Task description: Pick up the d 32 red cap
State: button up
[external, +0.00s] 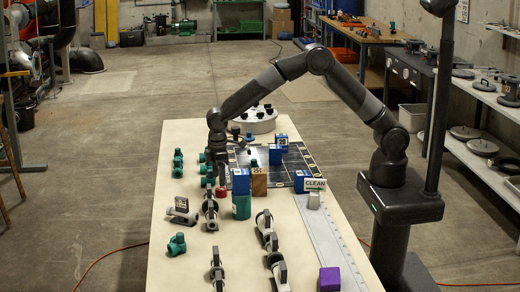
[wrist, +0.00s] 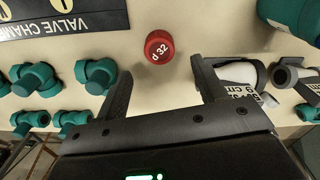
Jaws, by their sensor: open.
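The d 32 red cap (wrist: 158,46) is a short red cylinder with "d 32" in white on its top. It stands on the table near the top middle of the wrist view, and also shows as a small red shape in the external view (external: 221,192). My gripper (wrist: 160,78) is open and empty in the wrist view, its two black fingers apart. The cap lies just beyond the fingertips, roughly in line with the gap between them, not touching either. In the external view my gripper (external: 216,180) points down right above or beside the cap; the exact gap cannot be told.
Several green pipe fittings (wrist: 36,79) lie left of the cap. A grey pipe piece with a printed label (wrist: 240,72) lies close to the right finger. A dark board (wrist: 62,17) is at upper left. Blue boxes (external: 241,181) and a green cylinder (external: 242,207) stand near my gripper.

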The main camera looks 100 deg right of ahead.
aim_at(221, 189)
jog(key=f, duration=0.4)
jog(key=shift+s+f, duration=0.25)
jog(key=shift+s, duration=0.05)
jog(key=c, duration=1)
jog(key=shift+r, duration=0.1)
